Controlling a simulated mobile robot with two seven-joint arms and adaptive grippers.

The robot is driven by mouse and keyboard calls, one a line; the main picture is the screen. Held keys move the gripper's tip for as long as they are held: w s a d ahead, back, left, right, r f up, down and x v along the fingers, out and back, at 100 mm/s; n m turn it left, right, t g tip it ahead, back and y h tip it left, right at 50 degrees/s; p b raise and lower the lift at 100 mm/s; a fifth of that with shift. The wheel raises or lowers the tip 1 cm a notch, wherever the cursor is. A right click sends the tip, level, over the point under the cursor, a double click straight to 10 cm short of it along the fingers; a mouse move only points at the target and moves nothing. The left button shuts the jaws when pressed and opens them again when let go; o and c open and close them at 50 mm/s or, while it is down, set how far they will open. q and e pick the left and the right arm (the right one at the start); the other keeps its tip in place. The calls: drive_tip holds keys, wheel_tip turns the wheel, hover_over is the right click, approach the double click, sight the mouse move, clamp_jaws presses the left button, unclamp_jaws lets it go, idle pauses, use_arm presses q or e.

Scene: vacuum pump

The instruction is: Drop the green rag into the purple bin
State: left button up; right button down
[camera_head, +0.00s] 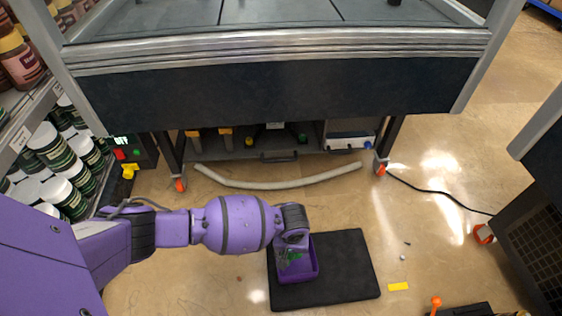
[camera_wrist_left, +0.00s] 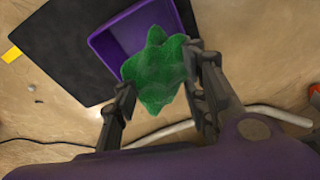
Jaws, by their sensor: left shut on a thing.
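The green rag (camera_wrist_left: 155,72) is held between the two fingers of my left gripper (camera_wrist_left: 158,95) in the left wrist view. The purple bin (camera_wrist_left: 120,40) is just beyond the rag there, its opening partly covered by the rag. In the head view, the purple bin (camera_head: 310,270) sits on a black mat (camera_head: 350,262). My left gripper (camera_head: 294,256) points down over the bin, with a bit of the green rag (camera_head: 293,256) showing. Whether the rag touches the bin is unclear. My right gripper is not in view.
A grey hose (camera_head: 270,184) lies on the floor in front of the large bench (camera_head: 270,92). Shelves with jars (camera_head: 55,150) stand at left. A black cable (camera_head: 435,191) and a dark machine (camera_head: 535,240) are at right. A yellow piece (camera_head: 398,286) lies beside the mat.

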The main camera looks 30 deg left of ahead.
use_arm(q)
drive_tip(key=o, duration=1.1)
drive_tip(key=shift+w+r, duration=0.2)
wheel_tip(320, 180, up, 12)
drive_tip(key=s, duration=0.1)
drive_tip(key=shift+s+d, duration=0.4)
drive_tip(key=shift+f, duration=0.15)
